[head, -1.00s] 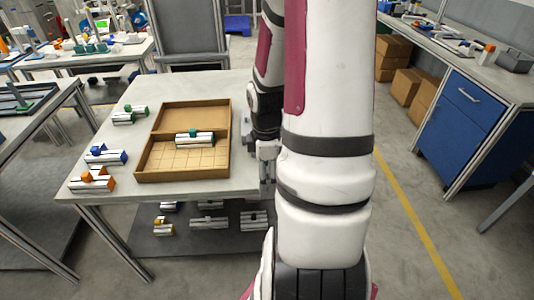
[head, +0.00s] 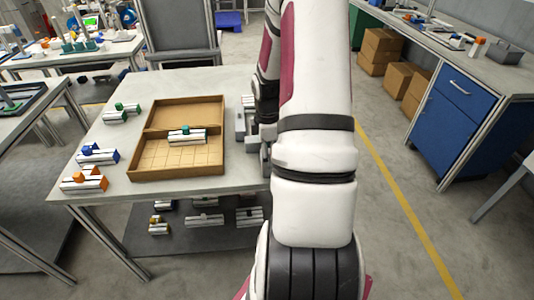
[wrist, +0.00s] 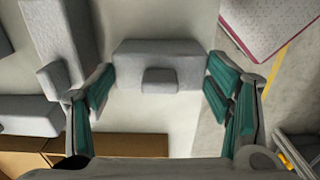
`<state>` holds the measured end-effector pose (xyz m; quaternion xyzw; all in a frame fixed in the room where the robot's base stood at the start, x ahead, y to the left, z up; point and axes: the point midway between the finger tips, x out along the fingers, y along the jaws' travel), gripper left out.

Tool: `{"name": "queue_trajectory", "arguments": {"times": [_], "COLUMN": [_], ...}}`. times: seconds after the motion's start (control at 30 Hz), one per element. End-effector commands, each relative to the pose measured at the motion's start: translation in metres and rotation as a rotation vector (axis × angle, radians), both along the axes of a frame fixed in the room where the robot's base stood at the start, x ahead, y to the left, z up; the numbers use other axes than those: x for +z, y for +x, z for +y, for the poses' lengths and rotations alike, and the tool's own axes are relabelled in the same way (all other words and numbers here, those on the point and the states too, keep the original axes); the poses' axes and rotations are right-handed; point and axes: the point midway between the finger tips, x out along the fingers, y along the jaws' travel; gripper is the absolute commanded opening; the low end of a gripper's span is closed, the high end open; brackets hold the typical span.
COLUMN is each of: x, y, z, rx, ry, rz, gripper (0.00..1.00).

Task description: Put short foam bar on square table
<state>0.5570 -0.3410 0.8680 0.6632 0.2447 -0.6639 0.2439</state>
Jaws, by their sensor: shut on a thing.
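My gripper (wrist: 158,80) is shut on a short grey foam bar (wrist: 135,72), with one teal-padded finger at each end. The bar has a small raised grey block on its middle. It is over the pale surface of the table (head: 215,185), near an edge; I cannot tell whether it touches. In the head view my arm hides the gripper and most of what it holds. Longer grey foam pieces lie left of the gripper in the wrist view (wrist: 62,40); grey pieces also show beside the tray in the head view (head: 239,124).
A wooden two-part tray (head: 177,175) holds a silver bar with a green block (head: 187,136). Bars with green, blue and orange blocks (head: 85,181) line the table's left side. More bars sit on the lower shelf (head: 205,220). A blue cabinet (head: 450,125) stands right, beyond open floor.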

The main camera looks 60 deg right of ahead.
Motion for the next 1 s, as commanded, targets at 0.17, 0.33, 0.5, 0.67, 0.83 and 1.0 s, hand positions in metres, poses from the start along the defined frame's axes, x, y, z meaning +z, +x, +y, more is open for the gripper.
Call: {"name": "queue_trajectory", "arguments": {"times": [0.17,0.33,0.5,0.67,0.83,1.0], "x": [0.001,-0.002,-0.002,-0.002,0.003,0.027], "y": [0.000,0.000,0.000,0.000,0.000,0.000], "z": [0.000,0.000,0.000,0.000,0.000,-0.001], "rx": [0.001,0.001,0.001,0.001,0.001,0.002], "ry": [-0.001,-0.001,-0.001,-0.001,-0.002,-0.005], "rz": [-0.001,-0.001,-0.001,-0.001,-0.002,-0.004], "gripper": [0.56,0.77,0.93,0.93,0.93,0.93]}}
